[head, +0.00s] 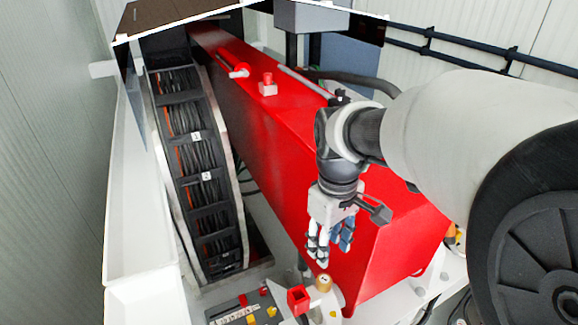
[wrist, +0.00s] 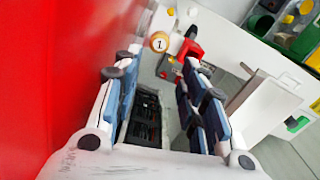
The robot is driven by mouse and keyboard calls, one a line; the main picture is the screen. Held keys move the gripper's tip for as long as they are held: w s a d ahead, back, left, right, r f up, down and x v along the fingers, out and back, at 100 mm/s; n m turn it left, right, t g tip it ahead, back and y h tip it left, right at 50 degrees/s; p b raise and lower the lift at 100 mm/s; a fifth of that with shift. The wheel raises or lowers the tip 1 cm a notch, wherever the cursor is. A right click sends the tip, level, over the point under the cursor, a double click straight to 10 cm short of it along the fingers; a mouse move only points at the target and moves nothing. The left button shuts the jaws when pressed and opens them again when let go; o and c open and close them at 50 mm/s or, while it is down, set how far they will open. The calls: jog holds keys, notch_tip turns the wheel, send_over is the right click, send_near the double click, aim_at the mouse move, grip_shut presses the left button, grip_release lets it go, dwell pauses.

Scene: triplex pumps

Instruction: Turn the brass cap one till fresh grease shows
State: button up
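The brass cap one (head: 323,282) is a small round tan-gold cap low in the head view, just beyond the red housing's lower end. In the wrist view the brass cap (wrist: 160,41) shows its face with a "1", past the fingertips and roughly between them. My gripper (head: 331,252) points down in front of the red housing. In the wrist view my gripper (wrist: 160,68) has its two blue-padded fingers apart with nothing between them. The fingers are clear of the cap. No grease can be made out at the cap.
The long red housing (head: 300,140) lies close beside my gripper; its red wall (wrist: 60,70) fills the wrist view's left. A square red part (head: 299,298) stands just left of the cap. A cable chain (head: 205,180) runs along the left. Green and yellow bins (wrist: 285,30) are at upper right.

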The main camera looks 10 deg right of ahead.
aim_at(325, 279)
notch_tip(325, 279, down, 12)
jog(key=shift+f+b, duration=0.15)
jog(key=shift+b, duration=0.35)
jog(key=shift+c, duration=0.6)
jog(key=c, duration=0.7)
